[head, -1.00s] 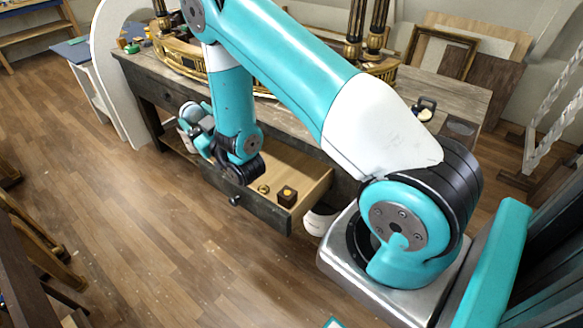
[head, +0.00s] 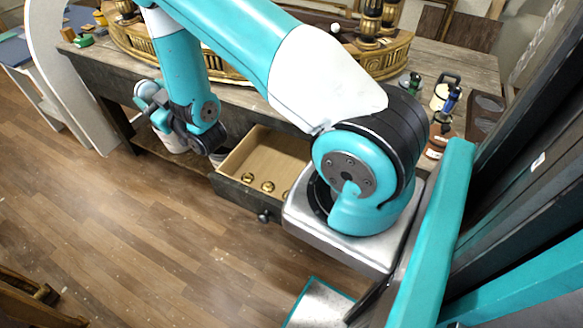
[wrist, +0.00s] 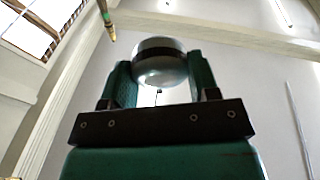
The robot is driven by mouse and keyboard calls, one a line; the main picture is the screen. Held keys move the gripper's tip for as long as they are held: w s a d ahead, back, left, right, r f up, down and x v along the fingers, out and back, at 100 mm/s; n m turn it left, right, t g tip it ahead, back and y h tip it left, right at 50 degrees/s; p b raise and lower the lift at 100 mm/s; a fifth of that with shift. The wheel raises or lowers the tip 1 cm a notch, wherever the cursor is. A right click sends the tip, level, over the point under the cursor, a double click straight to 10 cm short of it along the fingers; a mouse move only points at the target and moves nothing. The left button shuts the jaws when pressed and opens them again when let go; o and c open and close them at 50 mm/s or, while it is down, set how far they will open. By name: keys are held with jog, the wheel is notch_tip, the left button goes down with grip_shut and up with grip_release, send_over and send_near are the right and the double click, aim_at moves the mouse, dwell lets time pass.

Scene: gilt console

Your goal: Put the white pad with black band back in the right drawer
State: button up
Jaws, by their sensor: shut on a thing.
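In the wrist view, my gripper (wrist: 160,84) is shut on the white pad with black band (wrist: 160,68). The pad is round and pale, with a dark band around it, and sits between the two green fingers. The wrist view looks up at wall and ceiling. In the head view, my wrist is left of the open drawer and in front of the console; the pad cannot be made out there. The right drawer (head: 240,196) is pulled out, with a dark front and round knob. Its right part is hidden behind my arm's base.
Several small gold pieces (head: 268,186) lie in the drawer near its front. The wooden console top (head: 455,62) carries a gilt curved piece (head: 235,72), with bottles (head: 446,95) and a dark tray (head: 487,108) at right. A white arched panel (head: 42,50) stands left.

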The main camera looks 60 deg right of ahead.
jog(key=s+d+f+m+g+h+b, duration=0.2)
jog(key=s+d+f+m+g+b, duration=0.35)
jog(key=d+f, duration=0.45)
jog(key=s+d+f+m+g+h+b, duration=0.15)
jog(key=s+d+f+g+b, duration=0.35)
jog(key=s+d+f+g, duration=0.5)
jog(key=s+d+f+m+g+y+b, duration=0.25)
jog(key=s+d+f+m+b, duration=0.2)
jog(key=s, duration=0.45)
jog(key=shift+n, duration=0.45)
notch_tip(320, 180, down, 13)
jog(key=shift+r+p, duration=0.2)
jog(key=shift+p, duration=0.45)
jog(key=shift+f, duration=0.25)
jog(key=d+p, duration=0.1)
jog(key=d, duration=0.3)
jog(key=shift+w+r, duration=0.1)
jog(key=shift+f+p, duration=0.3)
jog(key=shift+f, duration=0.45)
jog(key=o, duration=0.8)
jog(key=shift+o, duration=0.2)
